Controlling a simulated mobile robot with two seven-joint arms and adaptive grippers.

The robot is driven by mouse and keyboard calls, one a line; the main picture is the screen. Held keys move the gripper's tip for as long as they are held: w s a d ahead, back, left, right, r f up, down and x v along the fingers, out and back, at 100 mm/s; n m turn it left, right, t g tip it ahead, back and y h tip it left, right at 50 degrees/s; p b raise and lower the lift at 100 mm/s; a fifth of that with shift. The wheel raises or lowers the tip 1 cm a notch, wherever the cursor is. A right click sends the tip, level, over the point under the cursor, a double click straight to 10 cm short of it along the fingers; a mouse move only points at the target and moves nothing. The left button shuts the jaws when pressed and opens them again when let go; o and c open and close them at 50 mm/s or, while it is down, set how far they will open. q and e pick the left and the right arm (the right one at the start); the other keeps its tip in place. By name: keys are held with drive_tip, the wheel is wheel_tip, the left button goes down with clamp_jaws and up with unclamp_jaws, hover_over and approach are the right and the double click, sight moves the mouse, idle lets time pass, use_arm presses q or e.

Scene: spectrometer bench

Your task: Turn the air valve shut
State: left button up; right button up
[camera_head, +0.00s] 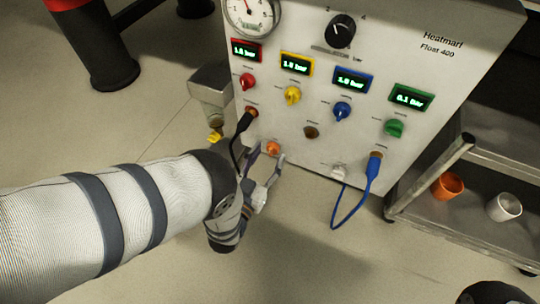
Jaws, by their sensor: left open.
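The light grey Heatmart panel (350,130) carries a row of valve knobs: a red knob (247,80), a yellow knob (292,95), a blue knob (342,111) and a green knob (394,127). Each has a lit bar display above it; the green one's display (410,97) appears to read 0.1 bar. I cannot tell from the labels which knob is the air valve. My left gripper (268,160) is open, with its fingers pointing up at an orange port (272,147) low on the panel, below the knobs. Nothing shows between the fingers.
A black plug (251,112) and a blue cable (335,214) hang at the lower ports. A black dial (341,30) and a round gauge (250,13) sit higher. A metal cart (430,213) at right holds orange (447,186) and white cups (503,207). Floor in front is clear.

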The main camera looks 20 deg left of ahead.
use_arm(q)
drive_tip(key=shift+w, duration=0.8)
drive_tip(key=shift+c, duration=0.5)
clamp_jaws()
